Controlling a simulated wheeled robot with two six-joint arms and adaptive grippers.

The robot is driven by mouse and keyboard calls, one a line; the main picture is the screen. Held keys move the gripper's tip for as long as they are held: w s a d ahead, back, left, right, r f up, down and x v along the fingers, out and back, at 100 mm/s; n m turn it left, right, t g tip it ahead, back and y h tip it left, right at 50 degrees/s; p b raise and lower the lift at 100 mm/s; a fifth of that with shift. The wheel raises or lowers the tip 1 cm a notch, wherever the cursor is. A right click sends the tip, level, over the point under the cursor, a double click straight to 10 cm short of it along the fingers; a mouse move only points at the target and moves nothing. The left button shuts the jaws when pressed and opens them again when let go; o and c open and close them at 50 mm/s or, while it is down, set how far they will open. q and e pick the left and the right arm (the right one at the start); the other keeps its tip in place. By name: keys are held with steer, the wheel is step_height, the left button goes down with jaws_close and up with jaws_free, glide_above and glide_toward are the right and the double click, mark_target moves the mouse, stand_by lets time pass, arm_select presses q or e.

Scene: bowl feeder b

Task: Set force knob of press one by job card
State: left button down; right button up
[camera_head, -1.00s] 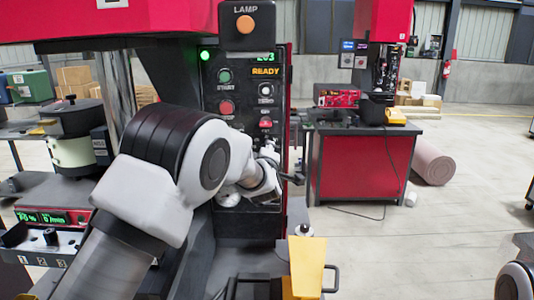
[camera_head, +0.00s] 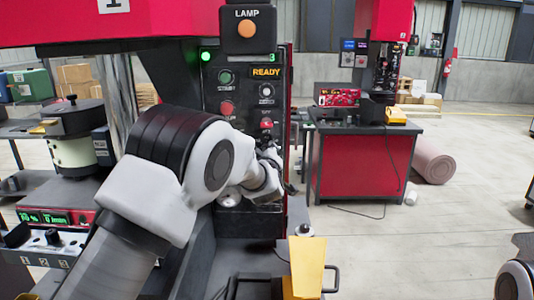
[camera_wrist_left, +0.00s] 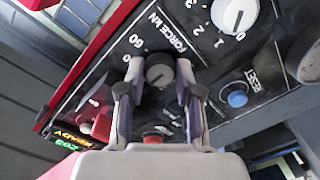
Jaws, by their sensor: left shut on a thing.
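Press one (camera_head: 75,22), red with a "1" plate, stands at the left in the head view. Its control panel (camera_head: 212,75) has a green light and a lit READY display. The force knob (camera_wrist_left: 159,70), small and dark, sits by the FORCE kN lettering in the left wrist view. My left gripper (camera_wrist_left: 158,84) is shut on it, one finger on each side. In the head view my left wrist covers the lower panel and hides the knob. I cannot read the knob's pointer. No readable job card shows. My right gripper is out of view.
A larger white dial (camera_wrist_left: 235,14) and a blue RESET button (camera_wrist_left: 237,99) lie close to my fingers. A red button (camera_wrist_left: 153,138) is below them. A yellow block (camera_head: 307,265) stands below the panel.

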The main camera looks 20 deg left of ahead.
arm_select(q)
steer(key=shift+r, duration=0.4)
steer(key=c, duration=0.8)
jaws_free()
steer(key=shift+c, duration=0.2)
steer(key=shift+o, duration=0.4)
steer(key=shift+a+f, duration=0.1)
steer(key=shift+f, duration=0.15)
steer(key=v, duration=0.7)
steer(key=shift+s, duration=0.2)
steer(key=shift+f, duration=0.1)
